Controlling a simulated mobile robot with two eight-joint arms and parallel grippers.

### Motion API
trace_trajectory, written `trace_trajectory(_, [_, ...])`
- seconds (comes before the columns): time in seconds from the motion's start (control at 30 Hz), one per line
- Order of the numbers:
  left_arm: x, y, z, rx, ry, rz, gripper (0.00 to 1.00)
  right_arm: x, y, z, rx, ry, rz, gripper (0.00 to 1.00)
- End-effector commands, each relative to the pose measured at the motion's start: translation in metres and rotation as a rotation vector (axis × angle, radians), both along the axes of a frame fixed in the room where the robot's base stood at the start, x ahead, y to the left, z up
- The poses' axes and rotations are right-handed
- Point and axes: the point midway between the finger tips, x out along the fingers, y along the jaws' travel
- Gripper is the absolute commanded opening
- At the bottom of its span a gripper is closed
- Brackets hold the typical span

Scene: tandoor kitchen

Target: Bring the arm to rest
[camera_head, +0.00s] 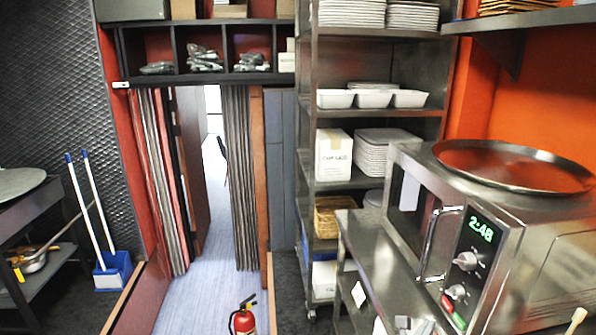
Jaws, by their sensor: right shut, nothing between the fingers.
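Only a small part of my right gripper (414,326) shows, at the bottom edge of the head view, in front of the steel counter. It is shut and holds nothing. The frame's lower edge cuts off most of it, so the rest of the right arm is hidden. My left gripper is not in view.
A steel microwave (411,207) with a round tray (515,160) on top stands at the right. A steel rack (427,72) holds plates and white dishes. A red fire extinguisher (243,320) stands low in the middle. A blue dustpan (113,270) is at left.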

Motion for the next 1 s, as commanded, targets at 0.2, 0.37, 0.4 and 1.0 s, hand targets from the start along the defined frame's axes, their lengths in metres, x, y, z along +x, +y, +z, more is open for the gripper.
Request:
trace_trajectory(0.2, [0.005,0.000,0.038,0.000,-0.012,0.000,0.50,-0.087,0.014,0.004,0.842,-0.385,-0.399,0.00])
trace_trajectory(0.37, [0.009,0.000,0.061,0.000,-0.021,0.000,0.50,-0.146,0.048,-0.004,1.393,-0.645,-0.819,0.00])
trace_trajectory(0.4, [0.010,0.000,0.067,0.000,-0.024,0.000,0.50,-0.159,0.059,-0.005,1.516,-0.705,-0.939,0.00])
trace_trajectory(1.0, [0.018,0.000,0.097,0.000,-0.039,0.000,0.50,-0.229,0.139,-0.009,2.049,-1.005,-1.844,0.00])
